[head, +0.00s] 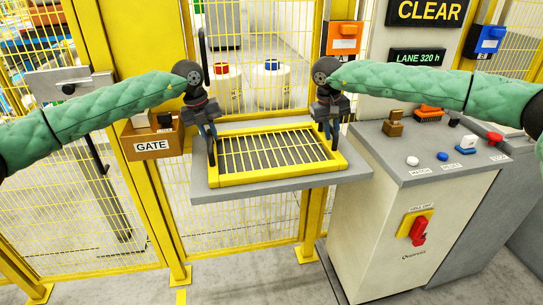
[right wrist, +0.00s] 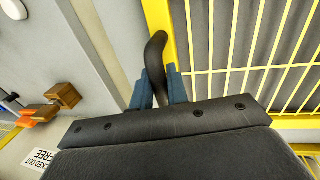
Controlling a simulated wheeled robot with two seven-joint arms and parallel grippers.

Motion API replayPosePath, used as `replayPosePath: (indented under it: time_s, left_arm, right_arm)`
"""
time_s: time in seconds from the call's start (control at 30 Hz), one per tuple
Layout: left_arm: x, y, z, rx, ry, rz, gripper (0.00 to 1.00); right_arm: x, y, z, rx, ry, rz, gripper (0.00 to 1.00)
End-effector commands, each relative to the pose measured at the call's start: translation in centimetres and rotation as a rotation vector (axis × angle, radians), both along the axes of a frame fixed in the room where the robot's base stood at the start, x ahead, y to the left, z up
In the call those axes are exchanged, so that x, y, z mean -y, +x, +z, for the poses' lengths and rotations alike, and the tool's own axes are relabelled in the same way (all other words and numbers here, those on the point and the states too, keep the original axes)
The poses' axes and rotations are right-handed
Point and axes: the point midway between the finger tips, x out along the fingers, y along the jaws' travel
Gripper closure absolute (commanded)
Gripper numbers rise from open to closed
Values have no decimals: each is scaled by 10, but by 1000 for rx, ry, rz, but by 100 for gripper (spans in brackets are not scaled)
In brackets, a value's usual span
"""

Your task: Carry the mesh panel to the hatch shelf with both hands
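The mesh panel (head: 275,176) has a yellow frame and thin yellow bars. It lies flat on the grey hatch shelf (head: 290,193) in the head view. My left gripper (head: 209,137) is at the panel's left end, above a dark upright handle (head: 211,155); its small fingers do not show clearly whether they are shut. My right gripper (head: 328,127) is at the right end. In the right wrist view its blue fingers (right wrist: 161,88) are on both sides of a black curved handle (right wrist: 156,52), closed against it beside the yellow frame (right wrist: 160,15).
A console (head: 415,175) with buttons and a red switch (head: 418,231) stands right of the shelf. A yellow mesh fence (head: 235,215) runs behind and below. A brown GATE box (head: 152,141) hangs at left. Two pale drums (head: 271,88) stand beyond the opening.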

Motion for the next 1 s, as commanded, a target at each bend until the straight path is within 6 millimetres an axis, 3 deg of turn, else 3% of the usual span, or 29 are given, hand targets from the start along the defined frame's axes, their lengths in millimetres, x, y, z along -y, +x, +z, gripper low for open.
replayPosePath:
  time_s: [0.03,0.1,0.53,1.0]
  left_arm:
    - [-2,1,0,0,2,2,76]
    - [-2,0,0,-1,1,2,62]
    - [-2,0,9,1,-1,1,62]
    - [-18,-2,90,2,-1,1,62]
  right_arm:
    - [2,0,0,0,-1,-2,76]
    - [1,0,0,0,-1,-2,62]
    - [0,0,0,0,0,0,62]
    - [0,0,0,0,0,0,62]
